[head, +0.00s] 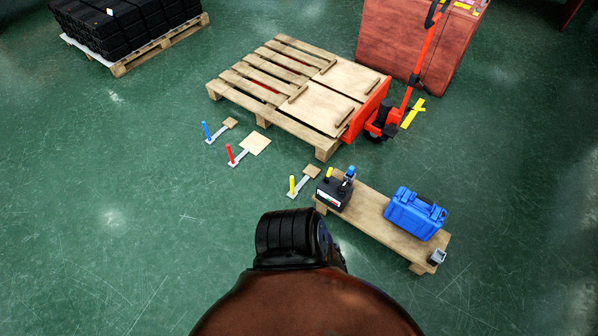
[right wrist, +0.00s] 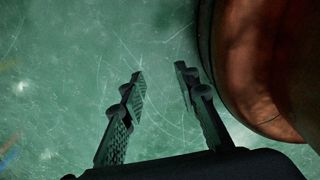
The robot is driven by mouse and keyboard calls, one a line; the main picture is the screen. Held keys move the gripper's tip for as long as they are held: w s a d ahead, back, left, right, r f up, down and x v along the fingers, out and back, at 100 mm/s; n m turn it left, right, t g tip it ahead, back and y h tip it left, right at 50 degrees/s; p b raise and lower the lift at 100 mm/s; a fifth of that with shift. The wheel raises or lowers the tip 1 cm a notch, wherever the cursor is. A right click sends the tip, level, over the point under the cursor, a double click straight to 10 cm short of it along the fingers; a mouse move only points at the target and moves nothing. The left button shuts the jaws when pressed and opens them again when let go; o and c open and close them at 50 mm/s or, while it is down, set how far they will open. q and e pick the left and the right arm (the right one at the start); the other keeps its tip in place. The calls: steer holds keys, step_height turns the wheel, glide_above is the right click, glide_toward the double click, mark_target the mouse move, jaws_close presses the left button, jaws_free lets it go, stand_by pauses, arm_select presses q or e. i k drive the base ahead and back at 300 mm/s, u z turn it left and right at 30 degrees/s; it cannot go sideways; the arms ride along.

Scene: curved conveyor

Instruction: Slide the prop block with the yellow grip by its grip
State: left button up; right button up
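The prop block with the yellow grip (head: 292,184) lies on the green floor in the head view. It has an upright yellow handle, a flat grey bar and a small wooden block (head: 312,172) at the bar's far end. It lies just left of a low wooden bench and apart from the large pallet (head: 235,94). My right gripper (right wrist: 160,72) shows only in the right wrist view, with its fingers apart and nothing between them but floor. My left gripper is in neither view.
Similar props with a red grip (head: 230,153) and a blue grip (head: 206,130) lie farther left. An orange pallet jack (head: 368,112) stands in the pallet. The low bench (head: 376,220) holds a blue case (head: 414,213) and a black box (head: 332,193).

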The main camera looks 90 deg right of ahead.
mark_target(311, 171)
steer(key=z, duration=3.5)
steer(key=i, duration=0.55)
